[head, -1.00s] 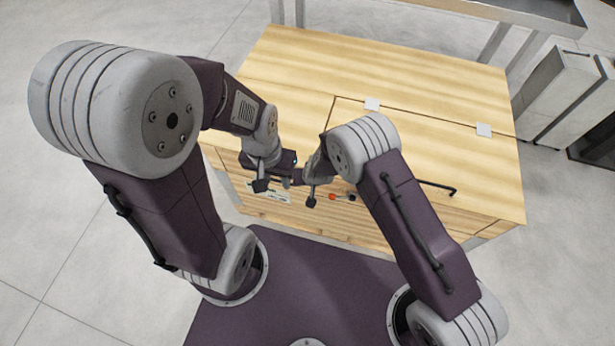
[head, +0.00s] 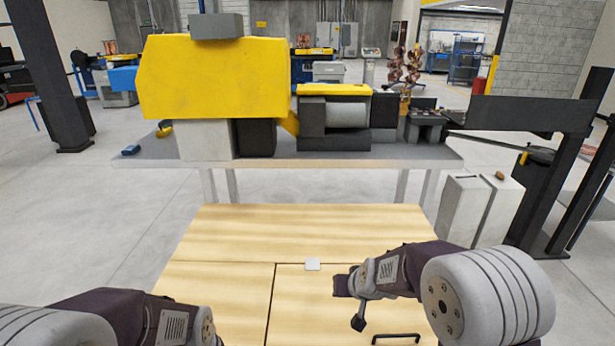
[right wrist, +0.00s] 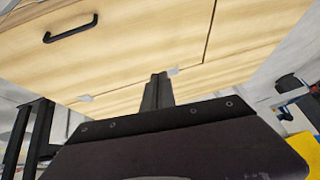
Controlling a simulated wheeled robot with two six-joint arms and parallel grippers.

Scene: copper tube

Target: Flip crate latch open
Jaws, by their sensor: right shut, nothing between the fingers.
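The wooden crate (head: 235,235) fills the lower middle of the head view, its top panels flat and closed. The crate's front and its latch are outside both current views. My right gripper (head: 358,322) is over the right lid panel (head: 295,310), left of its black handle (head: 396,337). In the right wrist view its fingers (right wrist: 158,90) are together and empty, with the crate top (right wrist: 130,50) and the handle (right wrist: 70,27) beyond. Only my left arm's wrist link shows at the bottom left of the head view; its gripper is out of frame.
A pale hinge plate (head: 313,264) sits at the lid's back edge. Behind the crate stands a grey table (head: 300,162) with a yellow machine (head: 213,90). Pale grey boxes (head: 465,212) stand at the right. Open floor (head: 110,220) lies to the left.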

